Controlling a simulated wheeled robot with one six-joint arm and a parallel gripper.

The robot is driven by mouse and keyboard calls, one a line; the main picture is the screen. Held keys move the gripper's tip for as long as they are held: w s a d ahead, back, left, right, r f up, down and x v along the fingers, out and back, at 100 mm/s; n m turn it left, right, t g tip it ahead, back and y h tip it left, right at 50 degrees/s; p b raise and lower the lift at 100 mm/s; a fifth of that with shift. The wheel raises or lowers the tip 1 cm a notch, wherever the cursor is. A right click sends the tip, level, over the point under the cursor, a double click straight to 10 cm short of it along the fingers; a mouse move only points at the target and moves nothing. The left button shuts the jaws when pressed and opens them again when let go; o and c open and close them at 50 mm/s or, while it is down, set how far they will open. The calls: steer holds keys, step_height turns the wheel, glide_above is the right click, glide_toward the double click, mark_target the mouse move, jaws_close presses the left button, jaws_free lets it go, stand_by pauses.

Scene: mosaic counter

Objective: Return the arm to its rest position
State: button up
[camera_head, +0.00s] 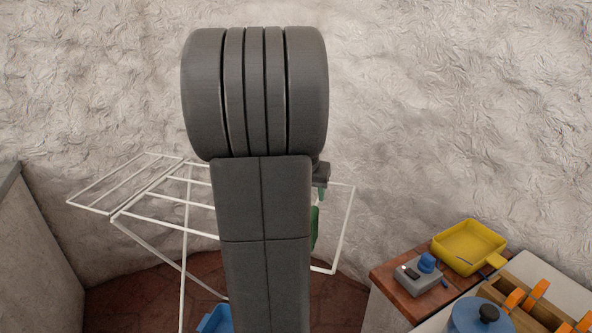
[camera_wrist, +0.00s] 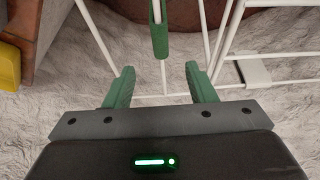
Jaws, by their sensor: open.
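My arm stands upright in the middle of the head view and hides most of my gripper. A dark part of my gripper and a green finger (camera_head: 322,193) show just right of the arm. In the wrist view the two green fingers of my gripper (camera_wrist: 159,76) are apart, with nothing held between them. A narrow green item (camera_wrist: 160,32) hangs on a white bar of the drying rack (camera_wrist: 100,40), beyond the fingertips and apart from them. The green item also shows partly behind my arm in the head view (camera_head: 314,230).
The white drying rack (camera_head: 150,220) stands behind my arm, by the rough pale wall. A blue item (camera_head: 215,320) is low beside the arm. At right, a counter holds a yellow pan (camera_head: 468,247), a grey device with a blue knob (camera_head: 419,276), a blue lidded pot (camera_head: 480,317) and orange-handled items (camera_head: 535,293).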

steer(key=x, duration=1.3)
steer(key=shift+w+f, duration=0.2)
steer(key=shift+f, duration=0.1)
steer(key=shift+r+p, duration=0.2)
steer(key=shift+p, duration=0.2)
